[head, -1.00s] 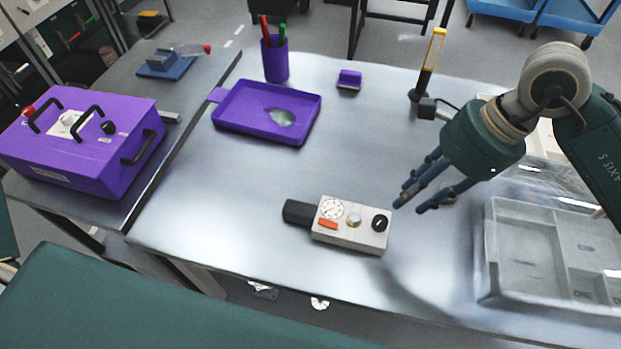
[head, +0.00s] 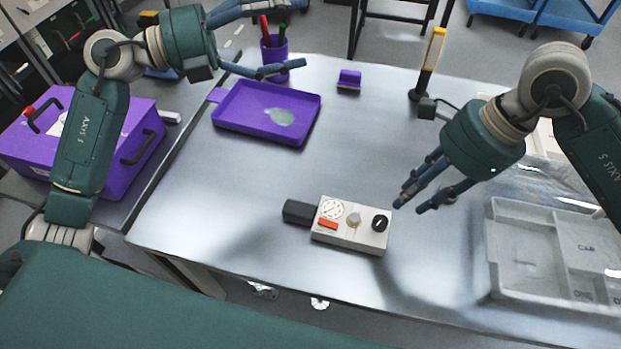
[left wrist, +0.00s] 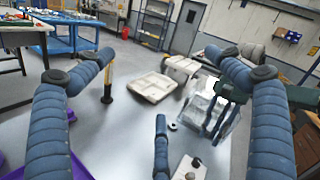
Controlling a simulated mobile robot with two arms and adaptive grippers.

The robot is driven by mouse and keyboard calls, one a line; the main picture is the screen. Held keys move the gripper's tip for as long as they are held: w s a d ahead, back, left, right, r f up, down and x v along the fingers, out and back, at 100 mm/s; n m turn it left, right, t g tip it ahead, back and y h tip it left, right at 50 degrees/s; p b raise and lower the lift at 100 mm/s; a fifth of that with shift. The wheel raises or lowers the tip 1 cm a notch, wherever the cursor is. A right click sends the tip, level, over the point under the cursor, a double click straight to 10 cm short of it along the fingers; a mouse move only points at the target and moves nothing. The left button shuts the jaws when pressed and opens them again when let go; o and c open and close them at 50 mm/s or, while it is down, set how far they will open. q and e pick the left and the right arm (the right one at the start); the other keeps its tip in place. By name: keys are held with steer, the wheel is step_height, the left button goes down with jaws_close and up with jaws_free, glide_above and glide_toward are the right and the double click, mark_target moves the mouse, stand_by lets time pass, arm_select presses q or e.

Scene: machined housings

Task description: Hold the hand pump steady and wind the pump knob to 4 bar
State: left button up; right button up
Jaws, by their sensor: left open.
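The hand pump (head: 350,238) is a pale box with a black grip (head: 299,212) at its left end, lying flat on the steel table. On top it has a round white dial (head: 332,208), an orange label, a metal knob (head: 354,219) and a black knob (head: 380,223). The dial reading is too small to tell. My right gripper (head: 411,205) hangs just right of the pump, fingers apart and empty. My left gripper (head: 297,35) is open and empty above the far left of the table, away from the pump. The pump shows partly in the left wrist view (left wrist: 188,170).
A purple tray (head: 235,132) with a clear patch lies at the back left, a purple pen cup (head: 275,52) behind it. A purple block (head: 349,80) and a yellow-black upright tool (head: 430,62) stand at the back. A grey compartment tray (head: 510,295) is at right. Table left of the pump is clear.

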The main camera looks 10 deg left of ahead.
arm_select(q)
steer(key=s+d+f+m+g+y, duration=0.2)
steer(key=s+d+f+m+g, duration=0.25)
steer(key=d+f, duration=0.2)
steer(key=m+g+y, duration=0.5)
steer(key=m+y, duration=0.5)
steer(key=m, duration=0.1)
glide_toward(330, 216)
steer(key=x, duration=0.9)
steer(key=shift+d+f, duration=0.1)
steer(key=c, duration=1.6)
